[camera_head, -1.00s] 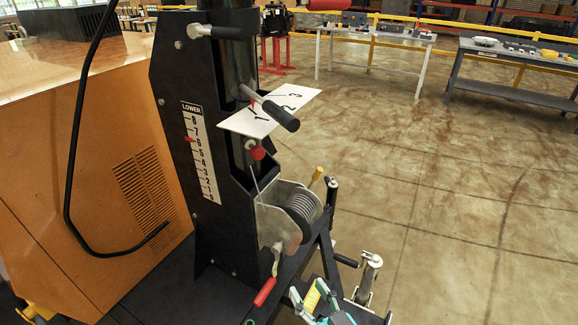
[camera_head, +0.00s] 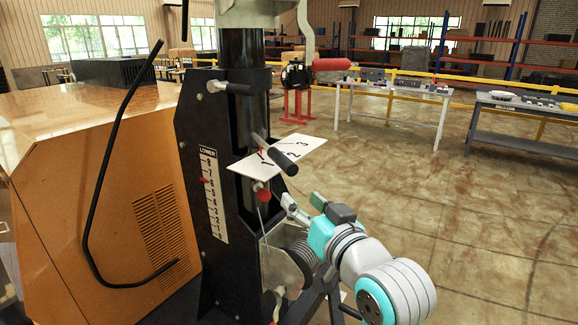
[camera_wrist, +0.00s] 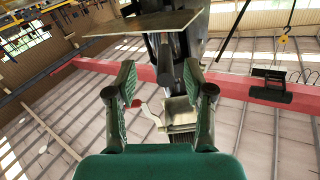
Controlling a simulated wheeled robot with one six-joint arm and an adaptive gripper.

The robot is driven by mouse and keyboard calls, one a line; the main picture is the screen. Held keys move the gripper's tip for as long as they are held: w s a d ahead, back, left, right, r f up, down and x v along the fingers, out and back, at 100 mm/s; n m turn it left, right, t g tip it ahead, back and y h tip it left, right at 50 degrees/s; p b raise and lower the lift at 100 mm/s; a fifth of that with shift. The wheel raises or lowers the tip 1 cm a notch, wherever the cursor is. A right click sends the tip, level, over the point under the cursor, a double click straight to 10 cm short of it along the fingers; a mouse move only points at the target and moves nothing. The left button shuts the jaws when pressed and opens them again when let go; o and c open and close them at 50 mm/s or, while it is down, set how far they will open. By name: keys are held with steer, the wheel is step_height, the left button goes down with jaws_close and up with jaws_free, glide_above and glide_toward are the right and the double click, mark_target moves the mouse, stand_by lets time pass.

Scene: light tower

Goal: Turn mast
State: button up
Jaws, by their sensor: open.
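The mast (camera_head: 243,55) is a dark upright column in a black housing (camera_head: 215,130). A handle with a black grip (camera_head: 284,161) sticks out from it over a white plate (camera_head: 300,150) marked 1, 2, 3. A red pointer (camera_head: 262,153) shows near the 1. My gripper (camera_head: 302,204) is open and empty, below and right of the plate, apart from the handle. In the wrist view, my gripper (camera_wrist: 160,82) has its two fingers spread, with a dark post between them in the picture and the plate's edge (camera_wrist: 145,24) above. Whether the post lies within the fingers' reach I cannot tell.
A red knob (camera_head: 264,195) sits under the plate. A winch drum (camera_head: 301,256) is partly hidden behind my arm. A scale marked LOWER (camera_head: 211,190) is on the housing. An orange cabinet (camera_head: 150,215) stands left. Open floor (camera_head: 430,180) lies right, with workbenches (camera_head: 390,92) behind.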

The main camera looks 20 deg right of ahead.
mark_target(282, 163)
steer(key=w+r, duration=0.1)
steer(key=w, duration=0.2)
steer(key=w+r, duration=0.1)
steer(key=w, duration=0.2)
steer(key=w+r, duration=0.2)
steer(key=w, duration=0.2)
steer(key=shift+a, duration=0.4)
jaws_close()
